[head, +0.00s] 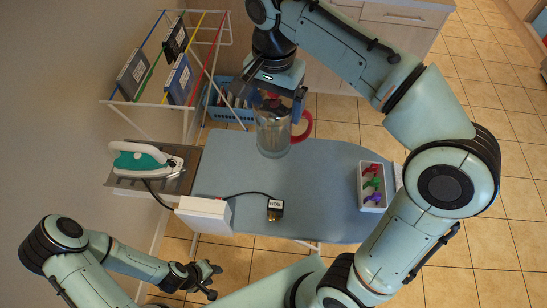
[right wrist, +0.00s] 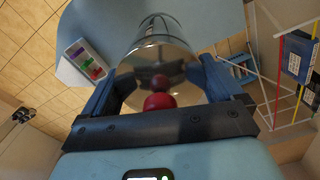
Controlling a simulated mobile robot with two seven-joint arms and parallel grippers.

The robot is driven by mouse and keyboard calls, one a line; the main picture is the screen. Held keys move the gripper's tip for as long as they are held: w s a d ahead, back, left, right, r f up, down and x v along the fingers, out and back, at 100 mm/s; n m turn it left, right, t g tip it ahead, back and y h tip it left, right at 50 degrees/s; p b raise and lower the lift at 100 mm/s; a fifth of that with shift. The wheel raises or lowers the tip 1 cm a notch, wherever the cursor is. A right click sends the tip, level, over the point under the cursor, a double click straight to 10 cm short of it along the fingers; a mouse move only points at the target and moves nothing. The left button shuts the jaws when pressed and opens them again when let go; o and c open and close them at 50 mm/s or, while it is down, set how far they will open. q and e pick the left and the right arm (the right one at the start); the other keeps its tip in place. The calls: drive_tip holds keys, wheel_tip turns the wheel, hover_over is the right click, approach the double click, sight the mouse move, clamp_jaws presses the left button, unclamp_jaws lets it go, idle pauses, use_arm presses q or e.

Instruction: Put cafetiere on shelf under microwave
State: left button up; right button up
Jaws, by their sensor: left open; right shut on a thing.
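The cafetiere (head: 272,135) is a clear glass cylinder with a red handle and a metal lid. My right gripper (head: 274,92) is shut on its top end and holds it over the blue-grey board. In the right wrist view the cafetiere (right wrist: 160,62) shows its shiny lid and red knob between the two blue fingers (right wrist: 160,88). Whether its base touches the board is hard to tell. My left gripper (head: 207,278) is open and empty at the lower left, apart from the board. No microwave or shelf under one is recognisable.
The blue-grey board (head: 315,190) carries a white tray (head: 372,198) of coloured pieces and a small black-and-gold item (head: 275,210) cabled to a white box (head: 205,214). A green-and-white iron (head: 140,160) sits left. A wire rack (head: 205,60) and blue basket (head: 226,112) stand behind.

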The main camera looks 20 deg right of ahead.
sight(275, 143)
drive_tip(key=f, duration=0.2)
drive_tip(key=f+b, duration=0.1)
drive_tip(key=f, duration=0.2)
drive_tip(key=s+f, duration=0.1)
drive_tip(key=f, duration=0.1)
drive_tip(key=shift+s+f, duration=0.1)
drive_tip(key=shift+f, duration=0.15)
drive_tip(key=f, duration=0.2)
drive_tip(key=f+b, duration=0.1)
drive_tip(key=f, duration=0.3)
drive_tip(key=shift+w+f, duration=0.1)
drive_tip(key=shift+w, duration=0.2)
use_arm(q)
drive_tip(key=s+f+b, duration=0.1)
drive_tip(key=s+f, duration=0.3)
drive_tip(key=shift+s+f+g, duration=0.25)
drive_tip(key=shift+s+g, duration=0.05)
drive_tip(key=shift+s, duration=0.1)
use_arm(e)
drive_tip(key=shift+f, duration=2.35)
drive_tip(key=shift+f, duration=0.2)
use_arm(q)
drive_tip(key=shift+s+f, duration=0.1)
drive_tip(key=shift+f, duration=0.05)
use_arm(e)
drive_tip(key=o, duration=1.5)
